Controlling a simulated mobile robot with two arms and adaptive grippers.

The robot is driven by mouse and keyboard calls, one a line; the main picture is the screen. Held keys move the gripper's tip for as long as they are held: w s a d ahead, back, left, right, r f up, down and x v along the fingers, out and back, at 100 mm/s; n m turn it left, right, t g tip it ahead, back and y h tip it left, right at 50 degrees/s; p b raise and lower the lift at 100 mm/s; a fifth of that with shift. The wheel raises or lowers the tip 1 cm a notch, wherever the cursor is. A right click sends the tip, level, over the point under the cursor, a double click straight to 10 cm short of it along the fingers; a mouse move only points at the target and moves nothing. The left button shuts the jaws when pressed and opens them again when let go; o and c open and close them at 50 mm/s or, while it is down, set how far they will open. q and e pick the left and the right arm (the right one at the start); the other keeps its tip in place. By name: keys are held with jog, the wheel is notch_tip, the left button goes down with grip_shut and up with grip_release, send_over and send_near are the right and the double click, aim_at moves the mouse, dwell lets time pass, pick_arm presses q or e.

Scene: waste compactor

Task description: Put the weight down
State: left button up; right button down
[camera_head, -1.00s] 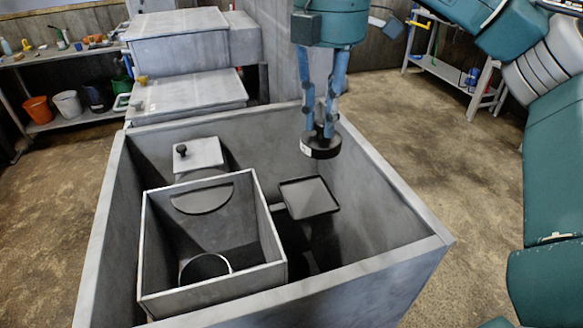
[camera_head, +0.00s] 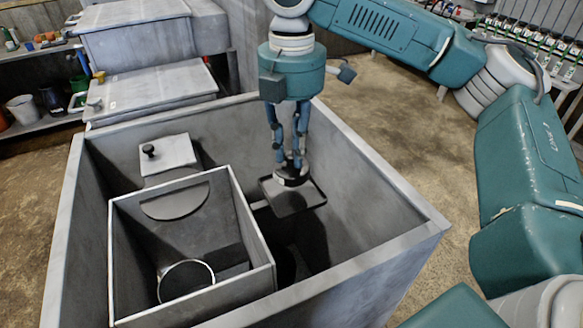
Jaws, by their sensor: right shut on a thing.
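The weight (camera_head: 291,176) is a short black disc with a pale label on its side. My right gripper (camera_head: 290,160) points straight down and is shut on the top of the weight. The weight is over a small dark square tray (camera_head: 296,204) inside the large grey bin. It overlaps the tray's far half in the picture. I cannot tell whether it touches the tray or hangs just above it. My left gripper is not in view.
The large open grey bin (camera_head: 395,205) has high walls around the tray. Inside it at left stand a smaller open box (camera_head: 125,240) and a plate with a black knob (camera_head: 168,155). Grey lidded units (camera_head: 150,85) stand behind. Shelves with pots are at far left.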

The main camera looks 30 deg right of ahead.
aim_at(291, 165)
jog(key=shift+f, duration=0.2)
notch_tip(291, 165, down, 3)
jog(key=shift+f, duration=0.65)
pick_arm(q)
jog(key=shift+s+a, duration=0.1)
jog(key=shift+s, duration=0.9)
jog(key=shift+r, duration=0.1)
pick_arm(e)
jog(key=c, duration=1.6)
grip_release()
jog(key=shift+f, duration=0.1)
jog(key=shift+o, duration=0.2)
jog(key=shift+r, duration=0.2)
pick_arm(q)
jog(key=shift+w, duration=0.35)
pick_arm(e)
notch_tip(291, 165, up, 12)
jog(key=shift+s+f, duration=0.1)
